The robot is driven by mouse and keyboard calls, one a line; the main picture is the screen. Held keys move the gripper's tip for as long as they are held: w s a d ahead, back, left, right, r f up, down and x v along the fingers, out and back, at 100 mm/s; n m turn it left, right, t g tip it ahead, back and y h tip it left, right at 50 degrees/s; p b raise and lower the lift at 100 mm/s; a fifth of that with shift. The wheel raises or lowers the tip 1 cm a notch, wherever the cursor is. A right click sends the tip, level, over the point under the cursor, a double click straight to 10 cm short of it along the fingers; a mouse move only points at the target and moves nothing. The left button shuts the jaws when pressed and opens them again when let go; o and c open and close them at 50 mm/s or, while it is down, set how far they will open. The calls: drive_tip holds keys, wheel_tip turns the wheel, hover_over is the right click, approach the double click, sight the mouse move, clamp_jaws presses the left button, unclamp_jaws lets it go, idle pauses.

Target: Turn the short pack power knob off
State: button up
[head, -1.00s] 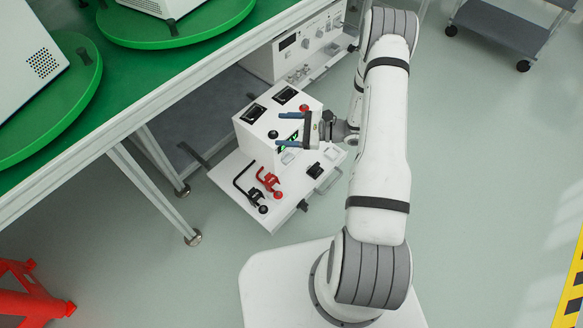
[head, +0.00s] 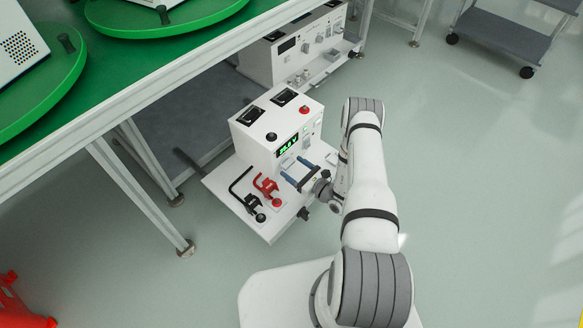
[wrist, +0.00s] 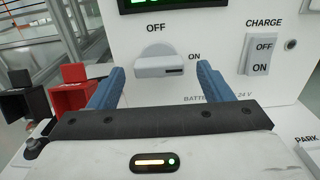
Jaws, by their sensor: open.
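The power knob (wrist: 158,64) is a white bar on the front of the white pack (head: 262,150), below its green display (head: 289,146). In the wrist view, OFF stands above the knob and ON to its right. The knob's bar lies level, with its dark slot at the ON end. My gripper (wrist: 160,70) is open, with one blue finger on each side of the knob; I cannot tell whether either touches it. In the head view, my gripper (head: 291,166) is low in front of the pack's face. The knob is too small there to make out.
A CHARGE rocker switch (wrist: 259,54) is right of the knob. Red (head: 266,186) and black (head: 242,182) clamps lie on the pack's shelf, left of my gripper. A green-topped table (head: 66,100) runs above at left. Open floor (head: 470,170) lies to the right.

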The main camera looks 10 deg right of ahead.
drive_tip(key=shift+x, duration=1.05)
drive_tip(key=shift+c, duration=0.2)
drive_tip(key=c, duration=0.9)
drive_tip(key=shift+d, duration=0.1)
drive_tip(key=shift+c, duration=0.2)
